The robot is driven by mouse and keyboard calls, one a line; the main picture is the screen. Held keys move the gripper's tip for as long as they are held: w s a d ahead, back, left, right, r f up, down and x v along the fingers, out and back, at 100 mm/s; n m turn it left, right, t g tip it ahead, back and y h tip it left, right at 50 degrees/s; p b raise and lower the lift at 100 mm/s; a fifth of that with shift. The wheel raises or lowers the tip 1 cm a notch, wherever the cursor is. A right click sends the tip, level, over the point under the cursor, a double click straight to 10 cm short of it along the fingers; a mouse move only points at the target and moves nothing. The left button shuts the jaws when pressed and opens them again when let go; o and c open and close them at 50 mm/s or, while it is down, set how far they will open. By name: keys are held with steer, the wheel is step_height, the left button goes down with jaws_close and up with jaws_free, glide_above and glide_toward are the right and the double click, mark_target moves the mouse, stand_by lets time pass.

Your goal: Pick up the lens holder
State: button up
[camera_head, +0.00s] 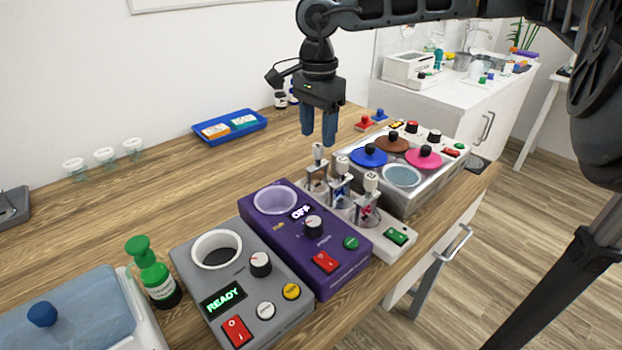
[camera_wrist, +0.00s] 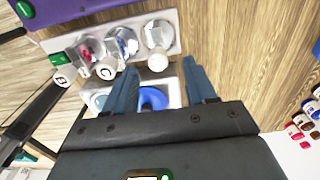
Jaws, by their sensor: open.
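My gripper (camera_head: 319,138) is open and points down above the back end of a white rack (camera_head: 399,253); its two blue fingers also show in the wrist view (camera_wrist: 160,72), with nothing held between them. Several upright pieces with white caps stand in the rack: a rear one (camera_head: 318,155), a middle one (camera_head: 342,166) with blue inside, and a front one (camera_head: 371,182) with red inside. I cannot tell for sure which thing is the lens holder. In the wrist view, the plain white cap (camera_wrist: 157,62) of one piece shows between the fingertips, apart from them.
A silver box with blue (camera_head: 369,156), brown and pink discs stands right of the rack. A purple device (camera_head: 330,246) and a grey device (camera_head: 277,317) stand left. A blue tray (camera_head: 256,123) and small glass stands (camera_head: 104,155) sit behind. The table's back middle is clear.

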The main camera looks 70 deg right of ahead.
mark_target(318, 145)
steer(key=shift+a+f+p, duration=0.15)
steer(key=shift+f+p, duration=0.7)
steer(key=shift+f, duration=2.6)
jaws_close()
